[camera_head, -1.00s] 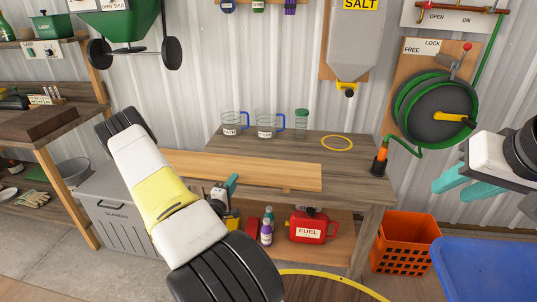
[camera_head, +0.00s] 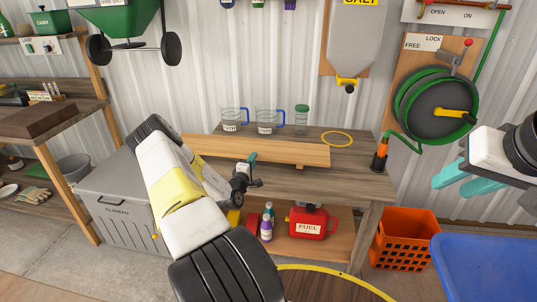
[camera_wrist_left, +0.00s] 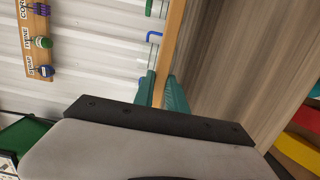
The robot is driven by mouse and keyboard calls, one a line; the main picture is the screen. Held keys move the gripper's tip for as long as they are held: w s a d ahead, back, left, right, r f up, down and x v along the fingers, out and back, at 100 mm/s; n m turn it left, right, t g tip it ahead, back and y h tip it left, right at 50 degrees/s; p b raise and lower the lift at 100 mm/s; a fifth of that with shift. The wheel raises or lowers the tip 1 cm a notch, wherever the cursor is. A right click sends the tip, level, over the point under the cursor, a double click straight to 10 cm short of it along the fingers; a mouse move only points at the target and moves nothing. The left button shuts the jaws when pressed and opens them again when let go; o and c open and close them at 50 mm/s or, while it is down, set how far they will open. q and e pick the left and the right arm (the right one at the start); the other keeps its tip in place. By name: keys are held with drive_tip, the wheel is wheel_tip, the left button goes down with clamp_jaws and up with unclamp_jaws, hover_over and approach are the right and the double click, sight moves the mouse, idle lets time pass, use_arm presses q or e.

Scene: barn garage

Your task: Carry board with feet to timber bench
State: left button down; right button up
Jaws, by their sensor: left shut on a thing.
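The board with feet (camera_head: 275,151) is a long pale wooden plank over the timber bench (camera_head: 355,185), with a small foot showing under its right part. I cannot tell whether it touches the bench top. My left gripper (camera_head: 247,166) is shut on the board's near edge. In the left wrist view the teal fingers (camera_wrist_left: 160,92) pinch the board (camera_wrist_left: 171,45), seen as a narrow strip. My right gripper (camera_head: 464,181) is open and empty at the right.
Two clear jugs (camera_head: 234,120) with blue handles and a green-lidded jar (camera_head: 301,120) stand behind the board. A yellow ring (camera_head: 337,138) and an orange-handled tool (camera_head: 381,150) are on the bench's right. A red fuel can (camera_head: 310,221) stands on the lower shelf.

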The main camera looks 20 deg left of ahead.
use_arm(q)
drive_tip(key=shift+f, duration=1.45)
drive_tip(key=c, duration=1.7)
unclamp_jaws()
drive_tip(key=shift+f, duration=0.2)
drive_tip(key=shift+o, duration=0.3)
drive_tip(key=shift+s, duration=0.15)
